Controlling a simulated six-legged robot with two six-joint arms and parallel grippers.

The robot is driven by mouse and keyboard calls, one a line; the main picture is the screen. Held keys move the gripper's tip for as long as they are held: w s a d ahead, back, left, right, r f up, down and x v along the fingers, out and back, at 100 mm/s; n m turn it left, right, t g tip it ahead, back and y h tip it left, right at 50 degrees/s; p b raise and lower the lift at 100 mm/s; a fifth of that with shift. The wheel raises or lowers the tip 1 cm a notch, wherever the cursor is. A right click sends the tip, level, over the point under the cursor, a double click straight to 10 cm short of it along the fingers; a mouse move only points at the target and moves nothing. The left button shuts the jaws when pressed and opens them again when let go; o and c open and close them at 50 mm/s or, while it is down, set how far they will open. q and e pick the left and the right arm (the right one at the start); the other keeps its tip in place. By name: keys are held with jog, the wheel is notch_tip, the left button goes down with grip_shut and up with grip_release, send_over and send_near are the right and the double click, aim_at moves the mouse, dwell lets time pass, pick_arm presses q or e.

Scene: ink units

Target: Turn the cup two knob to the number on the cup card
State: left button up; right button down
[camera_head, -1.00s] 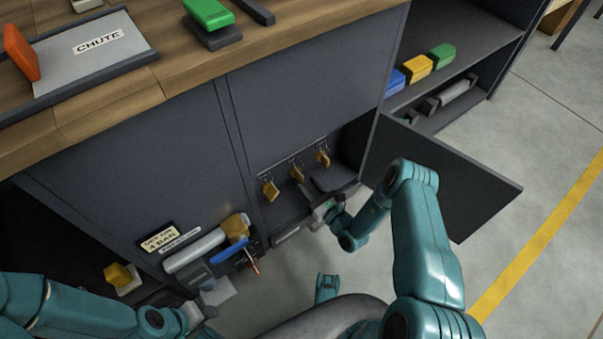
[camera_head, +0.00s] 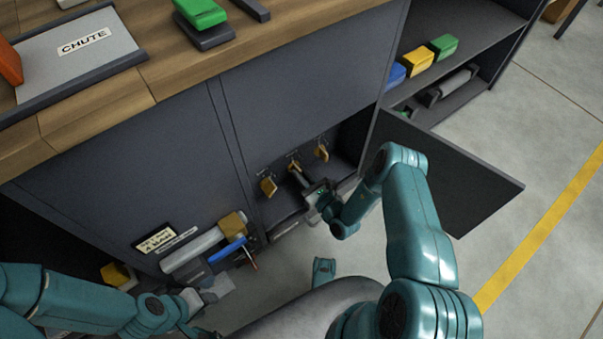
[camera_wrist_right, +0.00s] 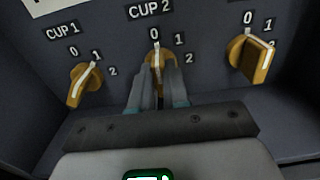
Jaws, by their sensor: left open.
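The cup two knob (camera_wrist_right: 157,60) is ochre with a white line, under the "CUP 2" label, in the middle of a row of three. Its line points up at 0. My right gripper (camera_wrist_right: 157,82) has its grey fingers close together on either side of this knob, seemingly shut on it. In the head view the right gripper (camera_head: 308,186) reaches into the open bay at the knob (camera_head: 294,166). My left gripper (camera_head: 207,291) is open and empty, low by the cabinet front. A pale card edge (camera_wrist_right: 42,5) shows above "CUP 1"; its number is out of frame.
The cup one knob (camera_wrist_right: 84,84) and a third knob (camera_wrist_right: 252,58) flank it closely. An open dark door (camera_head: 455,180) stands right of my right arm. A small card (camera_head: 155,239), a grey cylinder (camera_head: 190,250) and a blue part (camera_head: 228,250) are left of the bay.

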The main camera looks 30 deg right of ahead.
jog(key=shift+w+r, duration=0.1)
jog(key=shift+w, duration=0.05)
jog(key=shift+m, duration=0.3)
jog(key=m, duration=0.2)
jog(key=shift+w+m, duration=0.1)
jog(key=shift+m, duration=0.2)
jog(key=m, duration=0.5)
jog(key=shift+d, duration=0.1)
jog(key=m, duration=0.5)
jog(key=shift+d, duration=0.1)
jog(key=shift+m+b, duration=0.4)
jog(key=shift+m, duration=1.9)
